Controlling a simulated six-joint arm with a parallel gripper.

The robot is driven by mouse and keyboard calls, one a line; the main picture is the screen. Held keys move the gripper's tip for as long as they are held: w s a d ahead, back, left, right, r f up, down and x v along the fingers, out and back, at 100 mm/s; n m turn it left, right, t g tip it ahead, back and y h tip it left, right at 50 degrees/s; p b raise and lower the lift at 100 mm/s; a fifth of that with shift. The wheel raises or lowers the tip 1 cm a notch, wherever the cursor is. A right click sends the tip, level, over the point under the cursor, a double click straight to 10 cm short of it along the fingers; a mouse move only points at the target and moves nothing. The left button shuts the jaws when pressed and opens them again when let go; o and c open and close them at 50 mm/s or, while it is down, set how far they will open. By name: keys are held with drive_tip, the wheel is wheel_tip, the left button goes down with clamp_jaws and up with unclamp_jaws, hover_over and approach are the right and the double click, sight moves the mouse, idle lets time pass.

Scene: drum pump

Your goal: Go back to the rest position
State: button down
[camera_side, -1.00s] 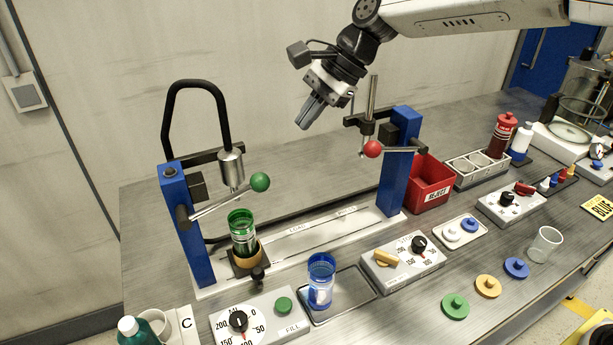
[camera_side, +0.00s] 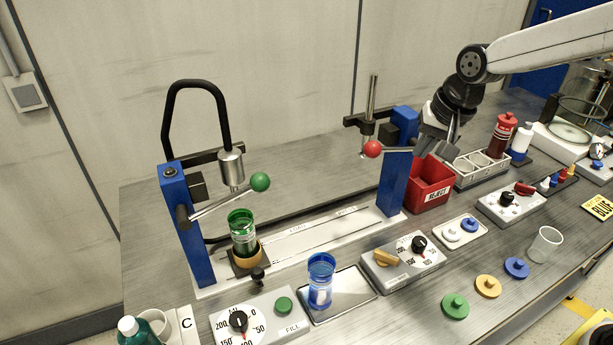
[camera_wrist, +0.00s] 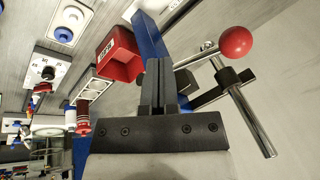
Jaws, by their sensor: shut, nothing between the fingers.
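My gripper (camera_side: 445,148) is shut and empty. In the side view it hangs just above the red reject bin (camera_side: 428,186), to the right of the right blue post (camera_side: 394,180). In the wrist view my closed fingers (camera_wrist: 159,84) point toward the blue post, with the red bin (camera_wrist: 118,55) to their left. The lever's red ball (camera_wrist: 236,42) and its metal rod are to their right. Part of the post's top is near my fingers in the side view, and I cannot tell the gap between them.
A green-filled cup (camera_side: 243,234) stands under the left press with the green ball lever (camera_side: 260,182). A blue cup (camera_side: 320,280) stands on a metal tray (camera_side: 349,295). A red bottle (camera_side: 502,135) and a grey rack (camera_side: 480,168) stand right of the bin.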

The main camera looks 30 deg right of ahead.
drive_tip(key=s+d+f+n, duration=0.2)
drive_tip(key=s+f+n, duration=0.1)
drive_tip(key=s+f, duration=0.2)
drive_tip(key=s+d+f+n+g+h, duration=0.1)
drive_tip(key=s+d+f+n, duration=0.2)
drive_tip(key=s+f, duration=0.3)
drive_tip(key=shift+s+f+n, duration=0.25)
drive_tip(key=shift+s+n, duration=0.35)
drive_tip(key=shift+s, duration=0.75)
